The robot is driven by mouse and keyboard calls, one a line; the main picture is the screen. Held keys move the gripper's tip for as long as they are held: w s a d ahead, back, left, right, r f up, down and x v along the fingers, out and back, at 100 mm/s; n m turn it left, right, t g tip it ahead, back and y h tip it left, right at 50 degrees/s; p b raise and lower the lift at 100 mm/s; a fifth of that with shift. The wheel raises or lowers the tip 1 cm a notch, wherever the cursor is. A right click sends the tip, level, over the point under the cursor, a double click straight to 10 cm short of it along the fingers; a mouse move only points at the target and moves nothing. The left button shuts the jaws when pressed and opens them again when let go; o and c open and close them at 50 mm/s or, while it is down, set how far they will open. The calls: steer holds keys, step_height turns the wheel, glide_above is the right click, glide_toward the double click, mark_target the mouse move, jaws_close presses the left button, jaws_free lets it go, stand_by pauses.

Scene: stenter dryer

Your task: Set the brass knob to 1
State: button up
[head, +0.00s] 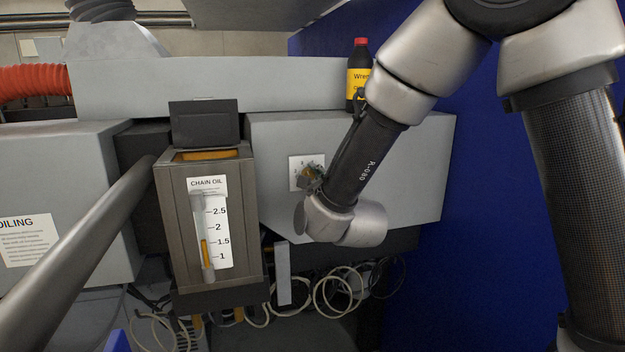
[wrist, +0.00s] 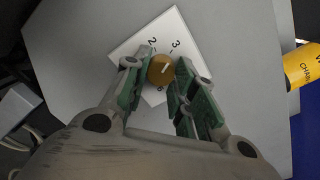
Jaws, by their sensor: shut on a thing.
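The brass knob (wrist: 161,69) sits on a white dial plate (wrist: 172,33) fixed to a grey panel. In the wrist view its pale pointer mark slants up and to the right, and the figures 2 and 3 show on the plate. Other figures are mostly hidden by my gripper. My gripper (wrist: 160,79) has its two green-padded fingers on either side of the knob, closed on it. In the head view the dial plate (head: 294,172) shows behind my gripper (head: 310,178), which covers most of the knob.
A chain oil box (head: 180,240) with a level scale and raised lid stands left of the dial. A black bottle with a red cap (head: 357,75) stands on the ledge above. A grey rail (head: 80,250) crosses the lower left. Loose cables (head: 335,290) hang below.

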steer(key=n, duration=0.4)
steer(key=shift+r+n, duration=0.1)
steer(key=shift+n, duration=0.3)
steer(key=n, duration=0.5)
steer(key=shift+r+h, duration=0.1)
steer(key=shift+h, duration=0.3)
steer(key=n, duration=0.5)
steer(key=shift+a+r+g, duration=0.1)
steer(key=shift+g, duration=0.2)
steer(key=shift+n+h, duration=0.3)
steer(key=shift+n, duration=1.8)
steer(key=o, duration=1)
